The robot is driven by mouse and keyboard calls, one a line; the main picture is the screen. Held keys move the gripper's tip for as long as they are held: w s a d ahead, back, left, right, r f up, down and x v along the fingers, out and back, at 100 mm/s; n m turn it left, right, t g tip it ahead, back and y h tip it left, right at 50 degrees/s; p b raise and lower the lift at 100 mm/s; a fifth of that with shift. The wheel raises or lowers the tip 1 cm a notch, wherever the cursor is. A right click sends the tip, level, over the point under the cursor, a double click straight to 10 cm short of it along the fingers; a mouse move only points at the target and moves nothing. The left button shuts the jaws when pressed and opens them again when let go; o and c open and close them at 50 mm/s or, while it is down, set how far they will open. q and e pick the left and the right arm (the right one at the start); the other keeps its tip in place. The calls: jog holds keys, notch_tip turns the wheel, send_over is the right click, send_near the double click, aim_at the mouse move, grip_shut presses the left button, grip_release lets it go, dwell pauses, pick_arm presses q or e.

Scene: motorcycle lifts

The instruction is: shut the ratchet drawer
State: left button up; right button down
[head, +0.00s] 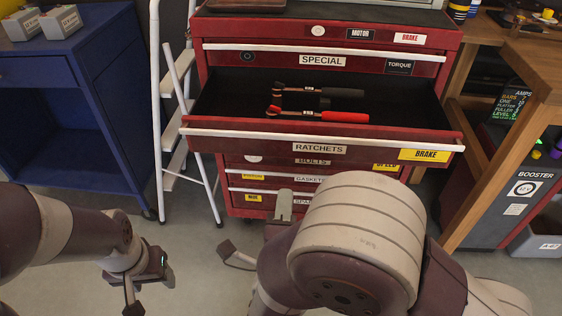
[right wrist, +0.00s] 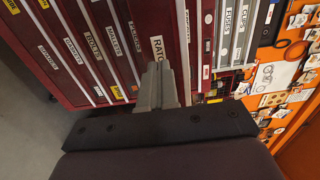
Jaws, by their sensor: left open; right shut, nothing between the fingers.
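The ratchet drawer (head: 320,149) of the red tool cabinet stands pulled out, its front labelled RATCHETS with a yellow BRAKE sticker. My right gripper (head: 284,203) is shut and empty, below and in front of the drawer front, partly hidden by my right arm. In the right wrist view its closed fingers (right wrist: 158,80) point at the cabinet and cover part of the RATCHETS label (right wrist: 157,48); I cannot tell whether they touch. My left gripper (head: 150,272) is open and empty, low at the left, away from the cabinet.
A white stepladder (head: 180,150) stands close to the cabinet's left side. A blue cabinet (head: 75,95) is at the left and a wooden bench (head: 535,65) at the right. The drawers above and below look shut. Grey floor (head: 205,275) is free in front.

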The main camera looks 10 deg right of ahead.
aim_at(290, 144)
pick_arm(q)
jog(key=shift+f+b, duration=0.8)
jog(key=shift+f, duration=0.05)
pick_arm(e)
jog(key=x, duration=1.3)
jog(key=shift+w, duration=0.3)
